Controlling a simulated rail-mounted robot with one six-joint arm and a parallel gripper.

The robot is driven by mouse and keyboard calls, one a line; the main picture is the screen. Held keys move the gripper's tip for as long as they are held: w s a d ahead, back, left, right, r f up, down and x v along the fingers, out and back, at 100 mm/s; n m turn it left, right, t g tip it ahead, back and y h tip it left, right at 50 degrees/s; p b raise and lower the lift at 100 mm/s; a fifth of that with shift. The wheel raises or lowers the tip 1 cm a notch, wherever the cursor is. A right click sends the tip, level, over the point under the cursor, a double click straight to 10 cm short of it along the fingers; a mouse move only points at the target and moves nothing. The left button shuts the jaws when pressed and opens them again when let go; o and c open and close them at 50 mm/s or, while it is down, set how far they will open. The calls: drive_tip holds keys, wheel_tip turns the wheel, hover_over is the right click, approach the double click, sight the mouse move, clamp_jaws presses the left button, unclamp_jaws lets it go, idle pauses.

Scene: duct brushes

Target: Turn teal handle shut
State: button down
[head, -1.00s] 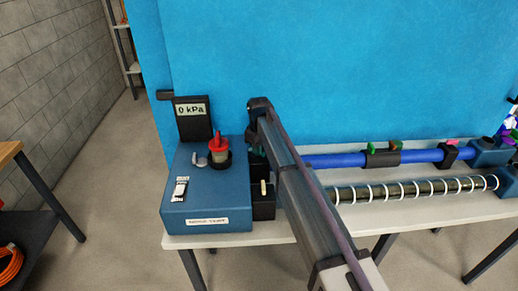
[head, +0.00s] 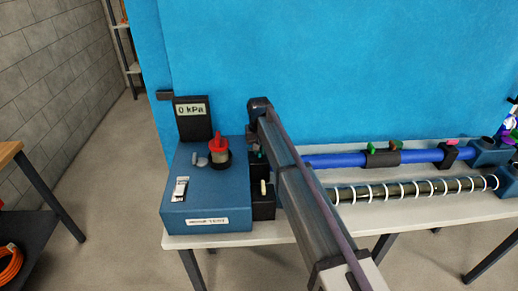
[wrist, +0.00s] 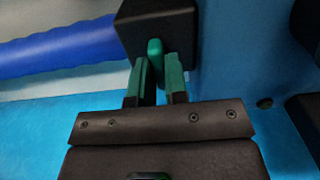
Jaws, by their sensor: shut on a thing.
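The teal handle (wrist: 155,58) shows in the wrist view as a short rounded tab against a black block (wrist: 157,22). My gripper (wrist: 158,72) has its two teal-tinted fingers on either side of the tab and is shut on it.
The blue box (head: 205,215) carries a red-topped knob (head: 219,147), a white switch (head: 180,188) and a gauge reading 0 kPa (head: 191,110). A blue pipe (head: 335,160) and a ringed clear tube (head: 410,190) run right along the bench.

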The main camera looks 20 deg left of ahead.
idle(0.3)
drive_tip(key=c, duration=1.1)
unclamp_jaws()
drive_tip(key=shift+c, duration=0.2)
drive_tip(key=shift+r, duration=0.15)
wheel_tip(320, 180, up, 11)
drive_tip(key=p, duration=1.1)
drive_tip(key=shift+f, duration=0.2)
